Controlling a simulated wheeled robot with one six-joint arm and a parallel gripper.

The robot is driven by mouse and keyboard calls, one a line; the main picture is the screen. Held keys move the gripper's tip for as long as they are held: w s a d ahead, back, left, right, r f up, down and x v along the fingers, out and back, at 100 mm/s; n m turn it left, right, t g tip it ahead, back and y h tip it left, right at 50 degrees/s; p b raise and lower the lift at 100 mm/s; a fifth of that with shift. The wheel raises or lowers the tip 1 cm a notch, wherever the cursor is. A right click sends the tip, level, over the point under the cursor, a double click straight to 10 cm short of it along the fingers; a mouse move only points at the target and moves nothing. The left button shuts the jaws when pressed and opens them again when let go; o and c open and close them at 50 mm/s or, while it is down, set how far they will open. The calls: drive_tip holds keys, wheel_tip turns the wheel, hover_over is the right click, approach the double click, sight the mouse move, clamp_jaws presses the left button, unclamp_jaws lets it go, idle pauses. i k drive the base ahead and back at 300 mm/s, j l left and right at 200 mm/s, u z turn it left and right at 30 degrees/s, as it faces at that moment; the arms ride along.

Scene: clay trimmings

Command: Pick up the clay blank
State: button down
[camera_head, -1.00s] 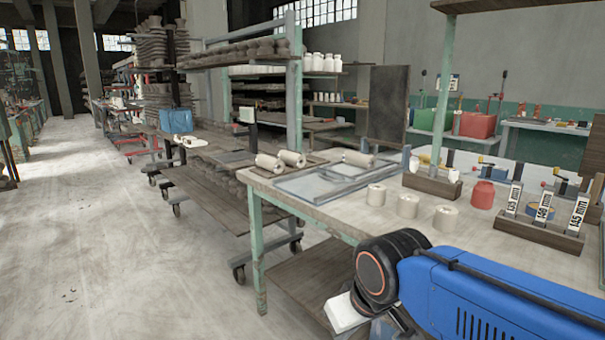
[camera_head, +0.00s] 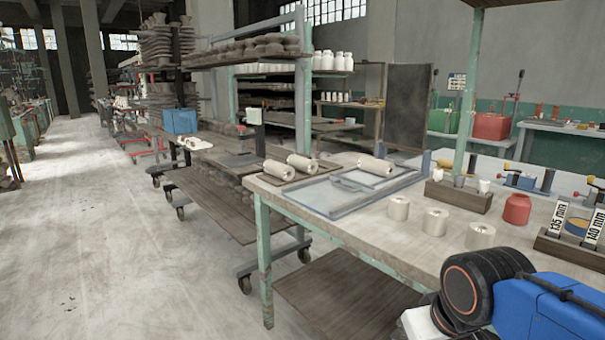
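Several pale clay cylinders are on the workbench (camera_head: 350,222), and I cannot tell which is the clay blank. Three short ones stand upright in a row near the front: a left one (camera_head: 398,208), a middle one (camera_head: 435,222) and a right one (camera_head: 480,236). Two longer ones, a left one (camera_head: 278,172) and a right one (camera_head: 302,163), lie on a dark board at the back left. Another cylinder (camera_head: 375,165) lies by a grey framed panel (camera_head: 330,192). My blue and black arm is at the bottom right, beside the bench's front edge; my gripper's fingers do not show.
A red jar (camera_head: 517,208), a wooden holder (camera_head: 458,196) and a rack of labelled gauges (camera_head: 575,248) stand on the bench's right side. A wheeled cart (camera_head: 215,195) stands behind the bench at left. The floor (camera_head: 110,240) at left is clear.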

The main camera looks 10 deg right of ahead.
sight(384, 169)
drive_tip(key=i+j, duration=0.55)
drive_tip(key=j, duration=0.15)
drive_tip(key=i+j, duration=0.55)
drive_tip(key=j, duration=0.2)
drive_tip(key=i+j, duration=0.55)
drive_tip(key=j, duration=0.15)
drive_tip(key=i+j+z, duration=0.1)
drive_tip(key=i+j, duration=0.15)
drive_tip(key=i+j+z, duration=0.1)
drive_tip(key=i+j, duration=0.15)
drive_tip(key=j, duration=0.25)
drive_tip(key=i+j, duration=0.2)
drive_tip(key=j, duration=0.2)
drive_tip(key=i+j+z, duration=0.15)
drive_tip(key=j, duration=0.25)
drive_tip(key=i, duration=0.1)
